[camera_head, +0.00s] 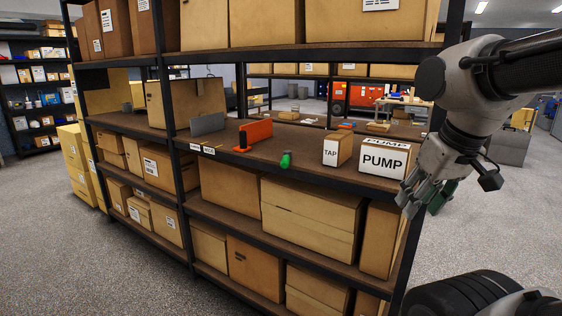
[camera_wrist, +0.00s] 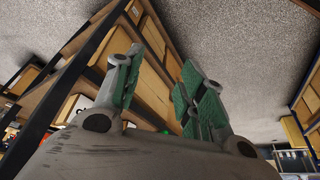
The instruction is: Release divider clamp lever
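An orange divider (camera_head: 258,132) stands upright on the middle shelf. A small orange foot with a dark upright piece (camera_head: 242,139) sits at its front edge; this looks like the clamp and lever, but it is too small to tell the lever's position. My gripper (camera_head: 421,196) is at the right, in front of the shelf's right end post, well away from the divider. In the wrist view my gripper (camera_wrist: 160,85) shows its green-padded fingers spread apart with nothing held between them. The divider cannot be made out in the wrist view.
On the same shelf are a grey plate (camera_head: 207,124), a green object (camera_head: 286,160), a TAP box (camera_head: 337,149) and a PUMP box (camera_head: 384,159). The black right post (camera_head: 420,200) and the shelf above (camera_head: 270,53) bound the space. Open floor lies at the right.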

